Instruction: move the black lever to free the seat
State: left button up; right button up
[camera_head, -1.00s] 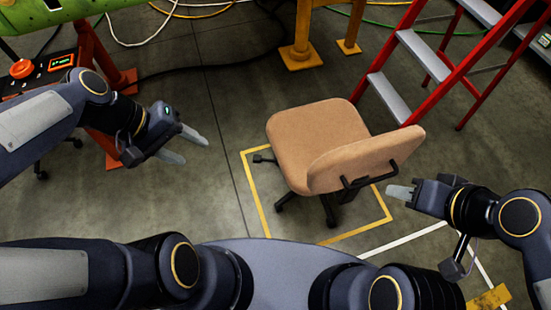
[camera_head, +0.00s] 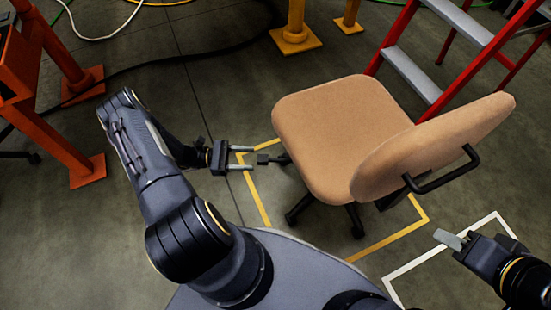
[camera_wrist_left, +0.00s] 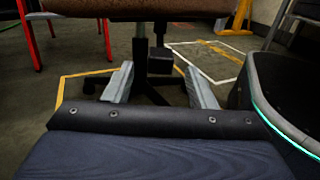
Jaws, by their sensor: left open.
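The office chair has a tan seat (camera_head: 335,125) and a tan backrest with a black handle bar behind it. The black lever (camera_head: 268,158) sticks out from under the seat's left side. My left gripper (camera_head: 250,158) is open, fingers pointing right at the lever, whose end lies just ahead of and between the fingertips. In the left wrist view, the lever's dark end (camera_wrist_left: 160,62) shows between the two spread fingers, below the seat's edge (camera_wrist_left: 140,8); contact cannot be told. My right gripper (camera_head: 449,240) is right of the chair, below its backrest; its finger gap is hidden.
Yellow floor tape (camera_head: 253,190) frames the chair, with a white taped outline (camera_head: 440,260) at lower right. A red stepladder (camera_head: 412,72) stands behind the chair, orange legs (camera_head: 88,170) at left.

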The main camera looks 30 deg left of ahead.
aim_at(263, 159)
pick_arm(q)
jog(key=b+x, duration=0.1)
jog(key=x, duration=0.6)
jog(key=shift+w+d, duration=0.15)
jog(key=shift+d, duration=0.2)
jog(key=shift+c, duration=0.3)
grip_shut()
